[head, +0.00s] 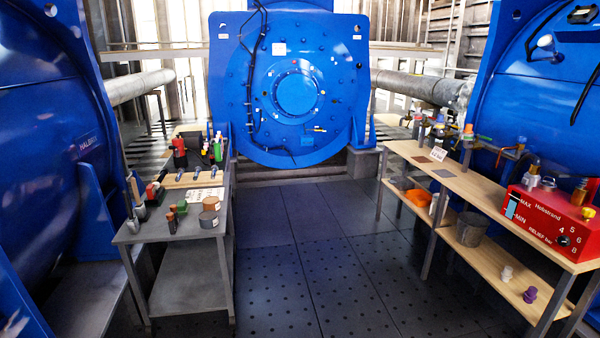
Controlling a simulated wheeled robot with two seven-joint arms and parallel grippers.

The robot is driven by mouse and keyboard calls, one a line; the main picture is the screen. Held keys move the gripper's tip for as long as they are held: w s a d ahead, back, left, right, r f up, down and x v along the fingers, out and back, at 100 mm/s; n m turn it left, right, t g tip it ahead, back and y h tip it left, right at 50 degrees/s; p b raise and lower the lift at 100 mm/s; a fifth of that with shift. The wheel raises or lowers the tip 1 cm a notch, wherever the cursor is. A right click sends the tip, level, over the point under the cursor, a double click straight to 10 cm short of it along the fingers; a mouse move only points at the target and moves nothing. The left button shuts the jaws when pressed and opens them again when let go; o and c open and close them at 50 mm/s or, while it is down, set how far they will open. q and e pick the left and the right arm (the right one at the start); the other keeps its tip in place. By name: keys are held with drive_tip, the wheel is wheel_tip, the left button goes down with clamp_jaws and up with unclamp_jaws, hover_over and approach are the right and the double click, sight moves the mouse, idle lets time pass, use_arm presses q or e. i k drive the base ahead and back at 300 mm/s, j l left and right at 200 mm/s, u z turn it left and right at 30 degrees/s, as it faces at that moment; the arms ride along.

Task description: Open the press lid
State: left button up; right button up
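No part that I can surely name as the press or its lid stands out in the head view. A red box (548,222) marked "Hekostrand", with MAX and MIN marks, a dial and "RELIEF bar", sits on the near end of the right wooden bench (478,190). The grey left bench (172,226) carries small tools and parts, too small to tell one by one. Neither of my grippers is in view.
A large blue motor housing (330,60) stands at the back, with other blue housings at left (50,150) and right (545,120). A grey bucket (470,229) is on the right bench's lower shelf. The dark tiled floor (310,240) between the benches is clear.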

sight(178, 141)
drive_tip(key=i, duration=3.6)
drive_tip(key=i+u, duration=0.1)
drive_tip(key=i, duration=0.5)
drive_tip(key=i+l+u, duration=0.1)
drive_tip(key=i, duration=0.5)
drive_tip(key=i+l+u, duration=0.1)
drive_tip(key=i, duration=0.55)
drive_tip(key=i+l+u, duration=0.1)
drive_tip(key=i+l, duration=0.15)
drive_tip(key=i, duration=0.35)
drive_tip(key=i+l+u, duration=0.15)
drive_tip(key=u, duration=0.25)
drive_tip(key=l+u, duration=0.3)
drive_tip(key=u, duration=0.15)
drive_tip(key=i+l+u, duration=0.15)
drive_tip(key=u, duration=0.25)
drive_tip(key=l+u, duration=0.65)
drive_tip(key=u, duration=0.2)
drive_tip(key=k+l+u, duration=0.1)
drive_tip(key=l+u, duration=0.15)
drive_tip(key=u, duration=0.15)
